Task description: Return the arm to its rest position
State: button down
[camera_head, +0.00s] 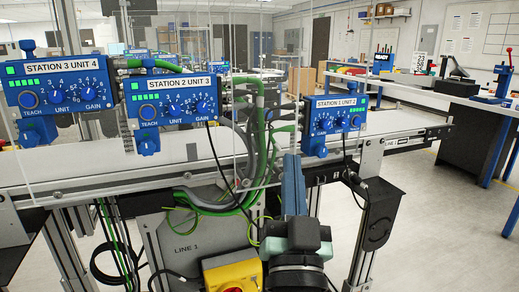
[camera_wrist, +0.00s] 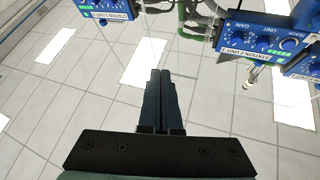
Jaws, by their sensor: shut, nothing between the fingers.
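My gripper (camera_head: 293,180) points forward and up at the lower middle of the head view, in front of the conveyor frame. In the wrist view my gripper (camera_wrist: 160,78) shows its two dark fingers side by side, touching, with nothing between them. Tiled floor lies behind the fingertips there. In the head view the fingertips appear just below and left of the Station 1 control box (camera_head: 334,118); I cannot tell the exact gap. The wrist view shows blue control boxes at the top right (camera_wrist: 265,38) and top left (camera_wrist: 108,8), apart from the fingers.
The Station 2 Unit 3 box (camera_head: 175,100) and Station 3 Unit 4 box (camera_head: 55,88) hang along the conveyor (camera_head: 80,185). Green hoses (camera_head: 225,203) loop left of my gripper. A yellow box (camera_head: 232,273) sits low. Open floor (camera_head: 440,225) lies to the right.

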jog(key=s+a+r+n+t, duration=0.2)
jog(key=s+r, duration=0.6)
jog(key=r, duration=0.3)
jog(key=s+a+r+n+t, duration=0.1)
jog(key=s+a+r, duration=0.2)
jog(key=s+r, duration=0.6)
notch_tip(320, 180, up, 26)
jog(key=w+p, duration=0.2)
jog(key=p, duration=2.3)
jog(key=shift+y+p, duration=0.4)
jog(key=shift+d, duration=0.1)
